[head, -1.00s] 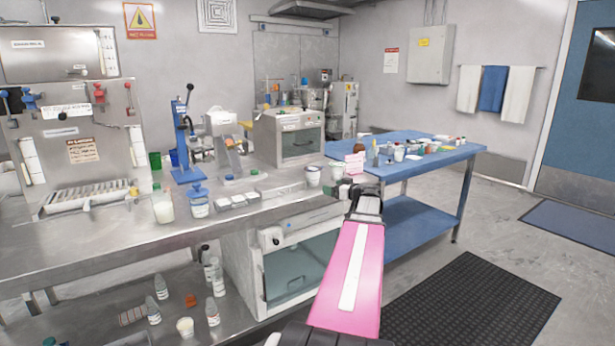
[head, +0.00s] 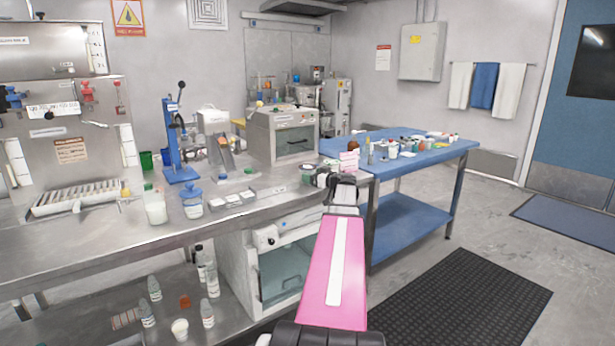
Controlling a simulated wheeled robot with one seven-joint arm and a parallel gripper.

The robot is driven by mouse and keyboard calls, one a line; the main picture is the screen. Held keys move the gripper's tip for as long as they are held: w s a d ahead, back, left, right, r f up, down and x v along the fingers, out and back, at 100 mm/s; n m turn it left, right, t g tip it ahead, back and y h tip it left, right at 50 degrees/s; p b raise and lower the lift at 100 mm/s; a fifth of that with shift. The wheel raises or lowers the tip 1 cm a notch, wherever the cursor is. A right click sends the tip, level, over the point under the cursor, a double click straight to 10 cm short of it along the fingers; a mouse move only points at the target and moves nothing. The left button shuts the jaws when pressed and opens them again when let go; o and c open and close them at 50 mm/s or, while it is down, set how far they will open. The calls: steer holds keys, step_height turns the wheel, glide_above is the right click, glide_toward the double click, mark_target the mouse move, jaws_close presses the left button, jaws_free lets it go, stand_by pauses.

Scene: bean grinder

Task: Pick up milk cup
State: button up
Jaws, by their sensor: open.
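A small pale cup (head: 306,174) stands at the right end of the steel counter, just left of my gripper, and is partly hidden by it. I cannot tell whether it is the milk cup. A second white cup, seen earlier beside it, is hidden behind my gripper and wrist. My gripper (head: 322,181) is at the right end of the counter, at about the height of the cups. It is open. Its fingers are small and dark in this view, and I cannot make out anything between them.
A pink block (head: 349,161) stands behind my wrist. A blue table (head: 440,156) with jars stands to the right. A grey box machine (head: 283,137) is behind the cups.

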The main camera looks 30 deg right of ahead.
steer(key=shift+x, duration=1.05)
steer(key=c, duration=0.8)
steer(key=shift+r, duration=0.1)
